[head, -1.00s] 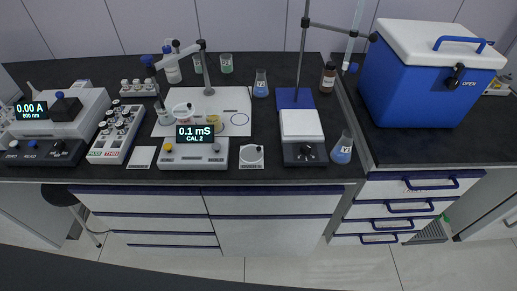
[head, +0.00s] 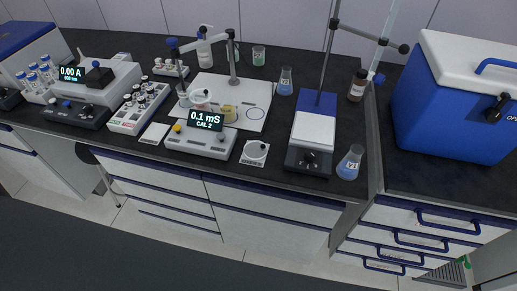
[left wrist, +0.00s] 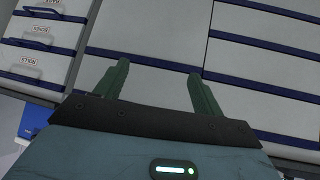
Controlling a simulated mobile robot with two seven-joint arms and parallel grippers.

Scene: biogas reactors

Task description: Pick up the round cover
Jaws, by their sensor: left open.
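Neither gripper shows in the head view, so the right gripper is out of sight.
A black-and-white stirrer or hot plate (head: 312,138) and a flask of blue liquid (head: 350,163) stand to the right. A stand on a white base board (head: 257,98) is behind. A vial rack (head: 141,106) and a blue cooler (head: 455,105) flank the area.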

